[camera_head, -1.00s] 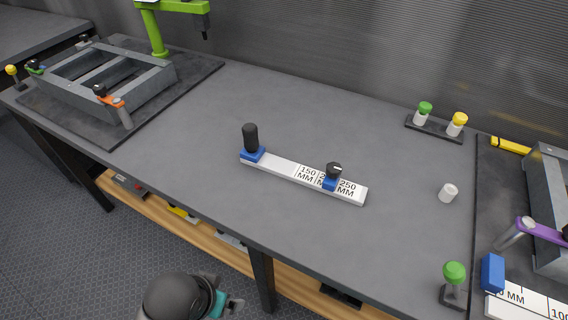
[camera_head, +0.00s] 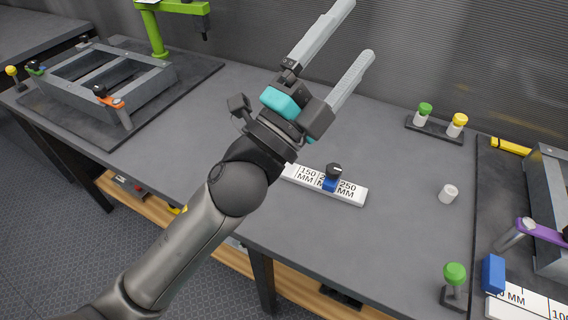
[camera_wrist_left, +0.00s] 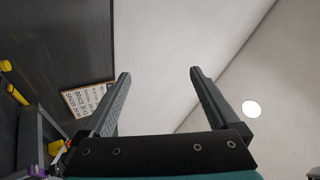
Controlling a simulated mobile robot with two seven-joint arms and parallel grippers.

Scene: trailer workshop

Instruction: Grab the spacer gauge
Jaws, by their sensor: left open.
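The spacer gauge (camera_head: 350,193) is a white bar with black millimetre marks and a blue slider with a black knob, lying on the grey table. Its left end and black handle are hidden behind my left arm. My left gripper (camera_head: 352,30) is raised above the table, open and empty, its two grey fingers pointing up and to the right, away from the gauge. In the left wrist view the open fingers (camera_wrist_left: 160,75) have nothing between them; the gauge is not in that view. My right gripper is not in view.
A grey metal frame (camera_head: 75,75) with clamps and a green post (camera_head: 155,35) stand at the left. A white cylinder (camera_head: 449,194), a green-topped peg (camera_head: 454,285) and another fixture (camera_head: 545,190) stand at the right.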

